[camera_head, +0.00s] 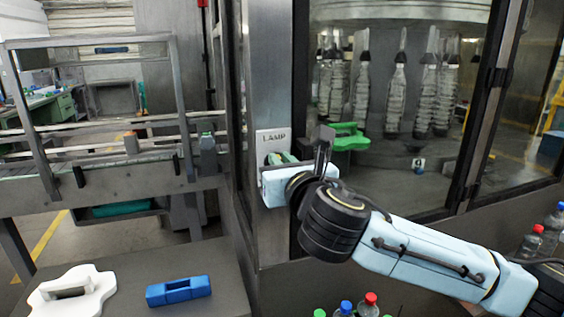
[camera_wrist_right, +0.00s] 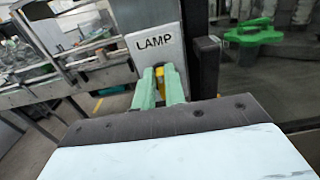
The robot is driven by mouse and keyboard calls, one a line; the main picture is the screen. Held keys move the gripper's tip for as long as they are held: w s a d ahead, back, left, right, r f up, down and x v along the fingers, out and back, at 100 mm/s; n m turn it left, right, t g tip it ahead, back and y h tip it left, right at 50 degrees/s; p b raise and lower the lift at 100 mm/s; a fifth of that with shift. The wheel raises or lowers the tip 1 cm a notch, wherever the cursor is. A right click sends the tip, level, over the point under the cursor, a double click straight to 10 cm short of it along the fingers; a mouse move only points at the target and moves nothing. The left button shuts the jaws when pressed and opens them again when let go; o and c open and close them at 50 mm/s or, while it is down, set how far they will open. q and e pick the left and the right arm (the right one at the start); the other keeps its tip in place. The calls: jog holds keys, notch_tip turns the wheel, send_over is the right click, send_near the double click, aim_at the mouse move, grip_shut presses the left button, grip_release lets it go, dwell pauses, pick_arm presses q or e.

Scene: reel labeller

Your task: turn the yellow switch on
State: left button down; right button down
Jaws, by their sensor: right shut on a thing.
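The yellow switch (camera_wrist_right: 170,77) sits on a grey plate marked LAMP (camera_wrist_right: 150,47), seen in the right wrist view. Only a small part of the switch shows between the green fingers of my right gripper (camera_wrist_right: 161,84), which are shut on it. In the head view the LAMP plate (camera_head: 272,138) is on the metal post, and my right gripper (camera_head: 280,158) is in front of it, hiding the switch. I cannot tell which way the switch is turned. My left gripper is not in view.
A white block with a handle (camera_head: 72,290) and a blue block (camera_head: 178,291) lie on the grey surface at lower left. Bottles with coloured caps (camera_head: 368,304) stand at the bottom. A glass-walled machine is right of the post, with a green part (camera_head: 349,137) behind the glass.

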jog(key=shift+m, duration=0.3)
jog(key=shift+w+d+f+m+p, duration=0.1)
jog(key=shift+d+f+m+p, duration=0.2)
jog(key=shift+m+p, duration=1.8)
jog(key=shift+w+d+f+m+p, duration=0.1)
jog(key=shift+d+f+m+p, duration=0.25)
jog(key=shift+m, duration=3.35)
jog(key=shift+w+d+f+m+p, duration=0.1)
jog(key=shift+d+f+m+p, duration=0.15)
jog(key=shift+m+p, duration=1.85)
jog(key=shift+m+b, duration=0.8)
jog(key=shift+m, duration=0.1)
jog(key=c, duration=1.5)
grip_release()
jog(key=shift+o, duration=0.2)
jog(key=shift+s, duration=0.1)
